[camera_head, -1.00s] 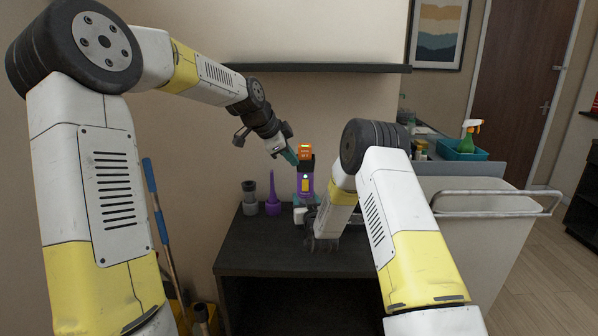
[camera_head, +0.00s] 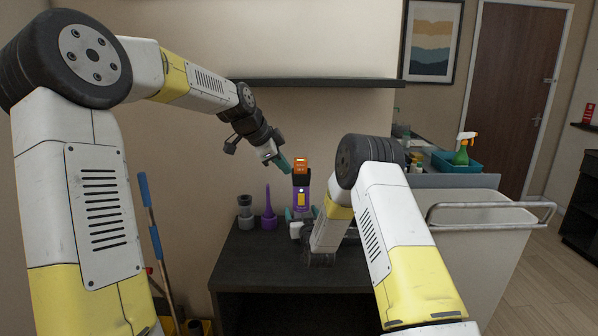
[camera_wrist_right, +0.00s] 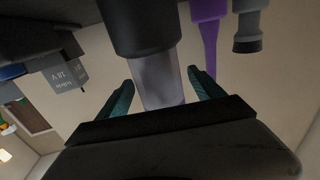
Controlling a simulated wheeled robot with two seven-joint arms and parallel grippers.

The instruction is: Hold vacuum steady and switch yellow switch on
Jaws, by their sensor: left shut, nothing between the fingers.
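The vacuum (camera_head: 302,182) stands upright on the dark table, purple with an orange top. The yellow switch (camera_head: 301,198) is on its front, facing me. My left gripper (camera_head: 286,164) is shut and empty, its teal tips up and left of the switch, close to the vacuum's top; contact cannot be told. My right gripper (camera_head: 300,214) is low at the vacuum, partly hidden by my right arm. In the right wrist view its teal fingers lie either side of the vacuum's translucent grey cylinder (camera_wrist_right: 160,80). Whether they press on it cannot be told.
A grey attachment (camera_head: 245,212) and a purple nozzle (camera_head: 268,210) stand left of the vacuum on the table (camera_head: 245,262). A dark shelf (camera_head: 320,83) is on the wall above. A cart (camera_head: 470,235) with a teal bin (camera_head: 455,163) stands at the right. The table's front left is clear.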

